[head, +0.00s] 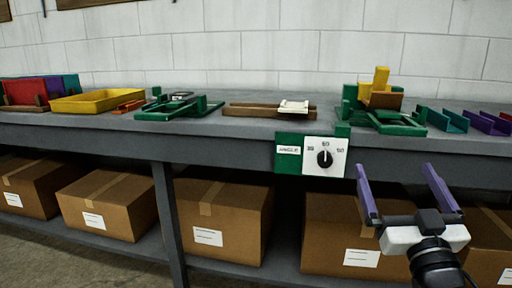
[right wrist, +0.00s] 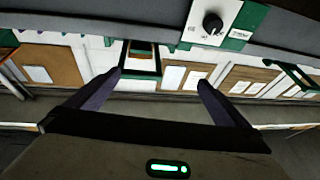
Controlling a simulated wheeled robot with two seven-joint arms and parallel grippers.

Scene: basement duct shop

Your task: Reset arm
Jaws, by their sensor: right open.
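My right gripper (head: 395,168) is at the lower right of the head view, in front of the bench. Its two purple fingers are spread apart with nothing between them. In the right wrist view the same gripper (right wrist: 160,76) shows open and empty. A white dial plate with a black knob (head: 324,158) is on the bench's front edge, left of and apart from the fingers. The knob (right wrist: 212,24) also shows at the top of the right wrist view, beyond the fingertips. My left gripper is in neither view.
The grey bench (head: 240,128) carries a yellow tray (head: 97,101), a green fixture (head: 178,107), a brown bar (head: 257,111) and a green machine with yellow blocks (head: 381,102). Cardboard boxes (head: 224,220) fill the shelf below. The space directly between my fingers is clear.

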